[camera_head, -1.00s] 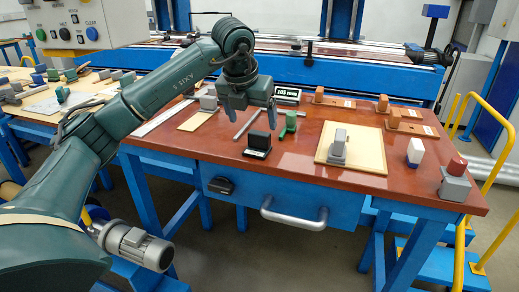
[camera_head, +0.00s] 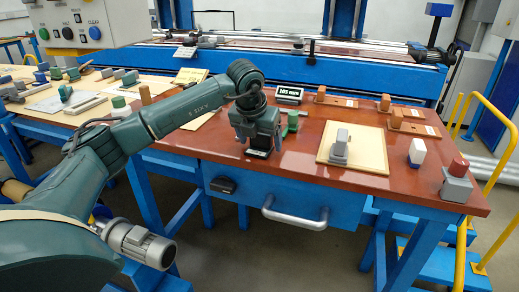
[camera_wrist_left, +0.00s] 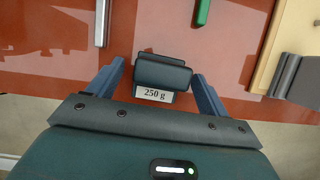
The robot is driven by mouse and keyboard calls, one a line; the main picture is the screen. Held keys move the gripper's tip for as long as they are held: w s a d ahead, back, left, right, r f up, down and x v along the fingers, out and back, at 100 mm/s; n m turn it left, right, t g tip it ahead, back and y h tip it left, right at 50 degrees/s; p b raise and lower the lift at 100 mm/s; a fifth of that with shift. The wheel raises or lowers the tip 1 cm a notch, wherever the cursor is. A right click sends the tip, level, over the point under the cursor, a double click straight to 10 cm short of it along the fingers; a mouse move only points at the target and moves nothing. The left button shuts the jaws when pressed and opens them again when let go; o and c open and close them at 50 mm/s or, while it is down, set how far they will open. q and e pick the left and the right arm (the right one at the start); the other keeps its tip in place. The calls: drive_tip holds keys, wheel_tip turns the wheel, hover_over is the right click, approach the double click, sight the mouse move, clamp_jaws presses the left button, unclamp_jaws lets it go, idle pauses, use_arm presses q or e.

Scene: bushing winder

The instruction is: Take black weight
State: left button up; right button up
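The black weight (camera_head: 259,153) stands on the red-brown table top near its front edge, mostly hidden by my left gripper (camera_head: 260,143) in the head view. In the left wrist view the weight (camera_wrist_left: 162,74) shows whole, with a "250 g" label at its base. My right gripper is in neither view.
A grey weight (camera_head: 339,146) stands on a pale board (camera_head: 374,151) to the right. A white-and-blue piece (camera_head: 416,152) and a grey block with a red top (camera_head: 457,181) stand far right.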

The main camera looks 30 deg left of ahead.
use_arm(q)
drive_tip(key=c, duration=1.1)
